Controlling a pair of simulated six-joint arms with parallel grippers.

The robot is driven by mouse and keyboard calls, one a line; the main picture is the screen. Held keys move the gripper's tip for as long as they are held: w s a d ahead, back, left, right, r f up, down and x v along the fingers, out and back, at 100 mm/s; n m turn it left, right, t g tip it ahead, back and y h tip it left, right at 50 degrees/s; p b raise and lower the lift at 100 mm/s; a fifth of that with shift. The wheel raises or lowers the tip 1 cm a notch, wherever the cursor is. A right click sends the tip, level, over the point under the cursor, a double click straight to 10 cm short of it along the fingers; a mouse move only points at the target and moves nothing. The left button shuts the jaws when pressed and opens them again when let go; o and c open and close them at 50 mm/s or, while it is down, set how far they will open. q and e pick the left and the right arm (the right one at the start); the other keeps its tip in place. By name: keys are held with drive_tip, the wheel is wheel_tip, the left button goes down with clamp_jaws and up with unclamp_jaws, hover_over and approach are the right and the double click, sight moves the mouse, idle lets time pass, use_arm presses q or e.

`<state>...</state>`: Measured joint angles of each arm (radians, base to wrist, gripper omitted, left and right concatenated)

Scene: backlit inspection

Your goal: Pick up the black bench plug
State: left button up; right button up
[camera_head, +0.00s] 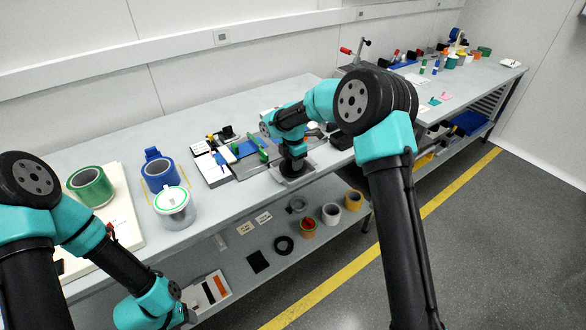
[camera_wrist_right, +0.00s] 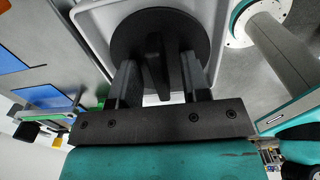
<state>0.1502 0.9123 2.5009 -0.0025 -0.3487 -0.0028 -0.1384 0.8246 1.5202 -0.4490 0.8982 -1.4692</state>
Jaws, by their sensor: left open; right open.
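The black bench plug (camera_wrist_right: 160,22) is a dark round disc with a raised rib across its middle, in the right wrist view. It sits over a pale square-edged plate (camera_wrist_right: 92,32). My right gripper (camera_wrist_right: 160,62) is open, with one finger on each side of the rib. Gaps show between the fingers and the rib, and I cannot tell whether either touches it. In the head view my right gripper (camera_head: 291,163) points down at the bench, and my own wrist hides most of the plug. My left arm hangs low at the bench's front left; its fingers do not show.
The lower shelf (camera_head: 325,243) holds rolls.

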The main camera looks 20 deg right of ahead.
clamp_jaws()
drive_tip(key=shift+r, duration=0.15)
idle(0.4)
drive_tip(key=shift+r, duration=1.45)
drive_tip(key=shift+s+r, duration=0.15)
drive_tip(key=shift+r, duration=0.1)
drive_tip(key=s+a, duration=0.2)
drive_tip(key=s, duration=0.5)
drive_tip(key=s+a+r, duration=0.1)
drive_tip(key=s+a, duration=0.1)
drive_tip(key=s, duration=0.6)
drive_tip(key=shift+a+r, duration=0.15)
drive_tip(key=shift+a, duration=0.1)
